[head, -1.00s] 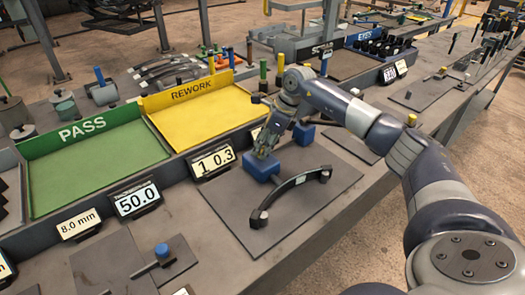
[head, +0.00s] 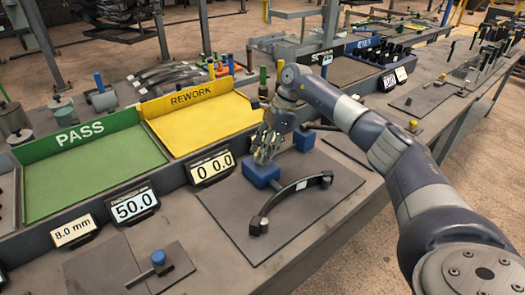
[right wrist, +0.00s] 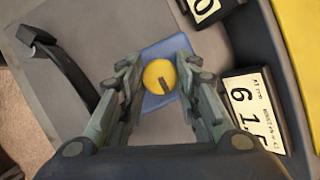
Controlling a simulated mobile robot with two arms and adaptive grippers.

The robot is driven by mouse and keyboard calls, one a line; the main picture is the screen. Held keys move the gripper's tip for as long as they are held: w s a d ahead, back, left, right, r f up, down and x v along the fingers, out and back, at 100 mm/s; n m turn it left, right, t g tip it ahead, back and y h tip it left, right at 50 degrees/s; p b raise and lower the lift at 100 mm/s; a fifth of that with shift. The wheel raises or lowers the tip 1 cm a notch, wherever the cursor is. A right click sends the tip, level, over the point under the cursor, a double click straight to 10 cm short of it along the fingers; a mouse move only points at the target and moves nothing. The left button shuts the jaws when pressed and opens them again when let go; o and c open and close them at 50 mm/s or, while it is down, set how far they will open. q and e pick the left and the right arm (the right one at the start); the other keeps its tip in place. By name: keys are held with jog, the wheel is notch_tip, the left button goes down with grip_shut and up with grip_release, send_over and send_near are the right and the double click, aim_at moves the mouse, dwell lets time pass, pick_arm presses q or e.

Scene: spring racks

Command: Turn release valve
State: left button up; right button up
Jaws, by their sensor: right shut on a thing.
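A round yellow knob with a dark mark (right wrist: 160,77), which looks like the release valve, sits over a blue block (right wrist: 168,48) in the right wrist view. My right gripper (right wrist: 160,85) has its fingers on both sides of the knob and is shut on it. My left gripper is not in view.
A second blue block (head: 304,138) stands behind the gripper. The green PASS tray (head: 80,193) and a 50.0 display (head: 133,206) are to the left.

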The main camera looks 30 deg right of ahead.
jog(key=o, duration=1)
jog(key=shift+o, duration=0.2)
jog(key=v, duration=1.2)
jog(key=shift+w+r, duration=0.1)
jog(key=shift+r, duration=0.05)
